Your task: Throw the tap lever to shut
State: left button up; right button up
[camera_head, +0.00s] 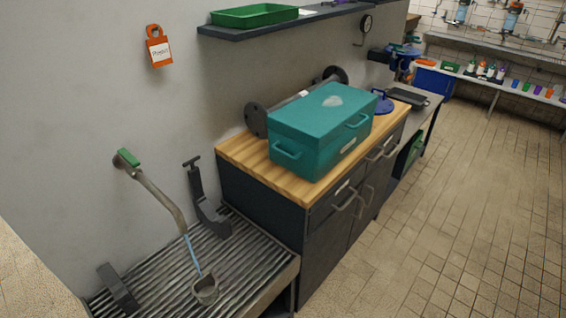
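A wall tap (160,195) comes out of the grey wall at the left, with a curved metal spout sloping down to the right. Its green lever (127,158) sits at the wall end of the pipe. Neither of my grippers is in view, and nothing is touching the lever.
A dark clamp-like bracket (206,205) stands right of the spout, and a dark block (118,288) lies on the rack at left. A teal toolbox (318,135) sits on a wood-topped cabinet (240,155). An orange tag (157,50) hangs above the tap. The tiled floor (450,210) at right is clear.

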aim_at(133, 163)
jog(key=k+j+u, duration=0.15)
jog(key=u, duration=0.55)
